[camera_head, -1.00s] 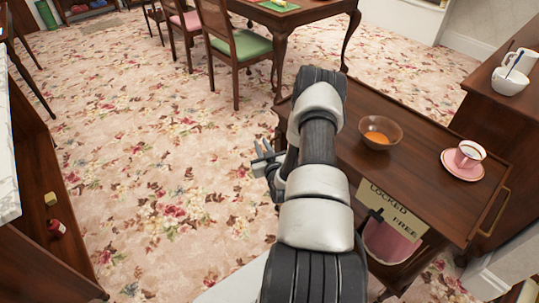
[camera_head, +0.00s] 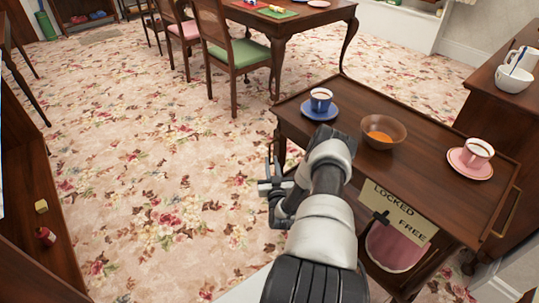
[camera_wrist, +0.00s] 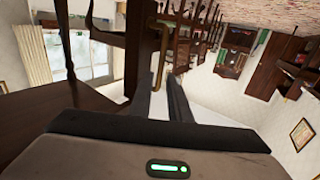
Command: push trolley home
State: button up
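The dark wooden trolley (camera_head: 345,125) stands at right of the head view. On its top are a blue cup and saucer (camera_head: 320,104), a bowl of orange liquid (camera_head: 382,132) and a pink cup and saucer (camera_head: 470,158). A LOCKED/FREE sign (camera_head: 402,213) with a small black lever is on its near side; the lever's setting is unclear. My gripper (camera_head: 268,186) is just off the trolley's left end, low over the carpet. In the wrist view, the fingers of my gripper (camera_wrist: 164,78) are apart and empty, beside a brass handle (camera_wrist: 160,42).
A dining table (camera_head: 290,25) and a green-seated chair (camera_head: 240,52) stand at the back. A wooden cabinet (camera_head: 505,95) with white crockery is close at right. An open shelf unit (camera_head: 25,190) is at left. Flowered carpet (camera_head: 140,140) is clear between.

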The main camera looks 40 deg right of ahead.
jog(key=b+x, duration=0.1)
jog(key=x, duration=0.5)
jog(key=shift+w+d, duration=0.2)
jog(key=shift+w, duration=0.2)
grip_shut()
